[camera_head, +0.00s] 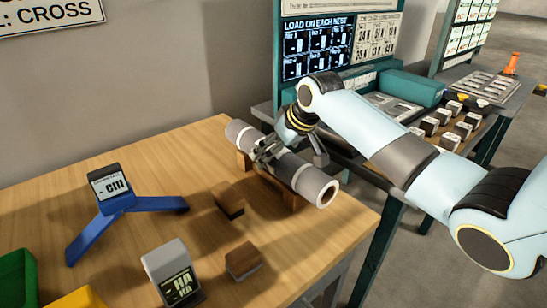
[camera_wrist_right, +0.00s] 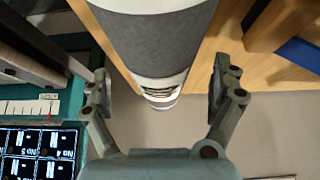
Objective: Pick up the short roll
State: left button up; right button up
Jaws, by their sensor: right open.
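A grey roll (camera_head: 300,172) with pale bands and an open white end lies across a wooden cradle (camera_head: 262,172) on the table. No other roll shows, so I cannot judge its relative length. My right gripper (camera_head: 267,152) is over the roll's middle or far part in the head view and hides some of it. In the wrist view the roll (camera_wrist_right: 150,38) runs down from the top, with its white-banded end between the fingers. My right gripper (camera_wrist_right: 160,90) is open there, one finger either side, with gaps to the roll. My left gripper is out of view.
A blue stand (camera_head: 112,203) with a display, a grey display block (camera_head: 170,268) and two wooden blocks (camera_head: 228,200) (camera_head: 243,260) stand on the table (camera_head: 150,145). Green (camera_head: 15,278) and yellow (camera_head: 78,299) items sit front left. A workstation with a screen (camera_head: 318,45) stands behind.

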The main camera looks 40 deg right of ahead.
jog(key=x, duration=0.3)
jog(key=shift+r, duration=0.1)
jog(key=c, duration=1.3)
jog(key=shift+c, duration=0.8)
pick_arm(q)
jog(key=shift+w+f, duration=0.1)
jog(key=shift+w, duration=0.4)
pick_arm(e)
jog(key=shift+r, duration=0.1)
